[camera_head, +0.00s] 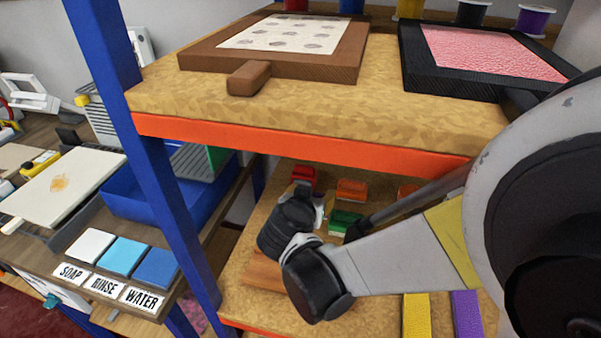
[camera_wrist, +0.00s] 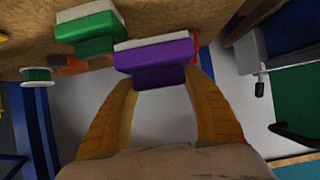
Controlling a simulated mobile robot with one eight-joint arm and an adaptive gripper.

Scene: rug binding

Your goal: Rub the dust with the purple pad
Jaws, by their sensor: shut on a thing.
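In the wrist view a purple pad (camera_wrist: 155,58) with a pale layer along one side sits between the tips of my gripper (camera_wrist: 161,82). My gripper's two orange fingers are shut on it. In the head view my wrist hangs inside the lower shelf and hides the gripper tips, and I cannot make out the held pad there. I cannot pick out any dust for certain in either view.
A green pad (camera_wrist: 88,28) is close beside the purple pad; it also shows in the head view (camera_head: 345,222). Red (camera_head: 303,174) and orange (camera_head: 351,190) blocks stand nearby. The upper shelf (camera_head: 310,121) hangs above my wrist. A blue post (camera_head: 150,150) stands left.

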